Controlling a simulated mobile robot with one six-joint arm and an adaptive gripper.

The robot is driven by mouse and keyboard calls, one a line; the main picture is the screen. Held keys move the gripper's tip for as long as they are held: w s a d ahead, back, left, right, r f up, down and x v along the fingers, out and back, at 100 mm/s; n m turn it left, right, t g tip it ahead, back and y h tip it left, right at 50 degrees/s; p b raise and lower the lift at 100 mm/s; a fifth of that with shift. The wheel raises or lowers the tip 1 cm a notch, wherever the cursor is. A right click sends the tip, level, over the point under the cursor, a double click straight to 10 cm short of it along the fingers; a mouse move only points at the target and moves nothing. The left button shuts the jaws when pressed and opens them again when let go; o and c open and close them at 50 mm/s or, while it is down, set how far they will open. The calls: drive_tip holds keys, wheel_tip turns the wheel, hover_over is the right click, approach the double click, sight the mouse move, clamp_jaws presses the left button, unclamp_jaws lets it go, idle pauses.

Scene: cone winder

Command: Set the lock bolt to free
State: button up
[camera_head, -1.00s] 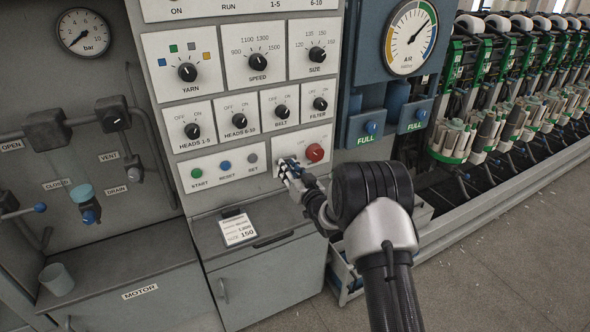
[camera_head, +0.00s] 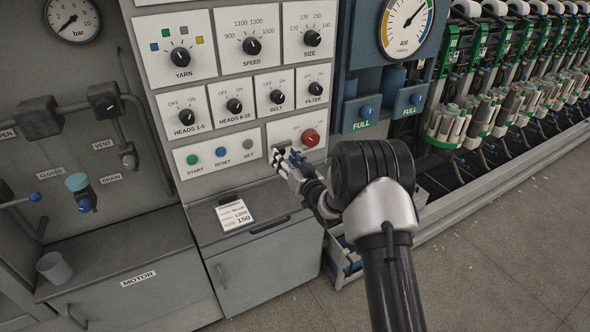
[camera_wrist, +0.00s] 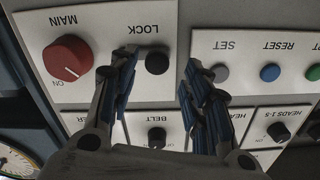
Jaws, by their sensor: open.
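The lock bolt (camera_wrist: 157,61) is a small dark round knob under the LOCK label, on the white plate it shares with the red MAIN knob (camera_wrist: 67,57). The wrist view shows the panel upside down. My gripper (camera_wrist: 160,66) is open, and in that view the bolt appears between its two fingers, closer to the left one. I cannot tell whether a finger touches it. In the head view my gripper (camera_head: 283,157) is at the plate just left of the red MAIN knob (camera_head: 310,138) and hides the bolt. Any free marking is not readable.
The SET button (camera_wrist: 220,72) lies close beside one finger in the wrist view. The BELT knob (camera_wrist: 157,138) is on the neighbouring plate. A ledge with a label card (camera_head: 234,216) sits below the panel. Blue FULL units (camera_head: 364,113) stand to the right.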

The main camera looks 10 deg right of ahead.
drive_tip(key=v, duration=1)
drive_tip(key=shift+r, duration=0.2)
wheel_tip(320, 180, up, 7)
drive_tip(key=s+d+g+h, duration=0.1)
drive_tip(key=d+g+h, duration=0.1)
drive_tip(key=h, duration=0.1)
drive_tip(key=s+d+r+g+h, duration=0.1)
drive_tip(key=s+r+g+h, duration=0.15)
drive_tip(key=s, duration=0.45)
drive_tip(key=s+d+r+g+h, duration=0.1)
drive_tip(key=s+r+g, duration=0.15)
drive_tip(key=s, duration=0.35)
drive_tip(key=s+a+g, duration=0.2)
drive_tip(key=s, duration=1.2)
drive_tip(key=s+a+g, duration=0.2)
drive_tip(key=s+g, duration=0.1)
drive_tip(key=s, duration=1.2)
drive_tip(key=shift+m+g+y, duration=0.3)
drive_tip(key=shift+y, duration=0.15)
drive_tip(key=shift+o, duration=0.5)
drive_tip(key=shift+s+f, duration=0.1)
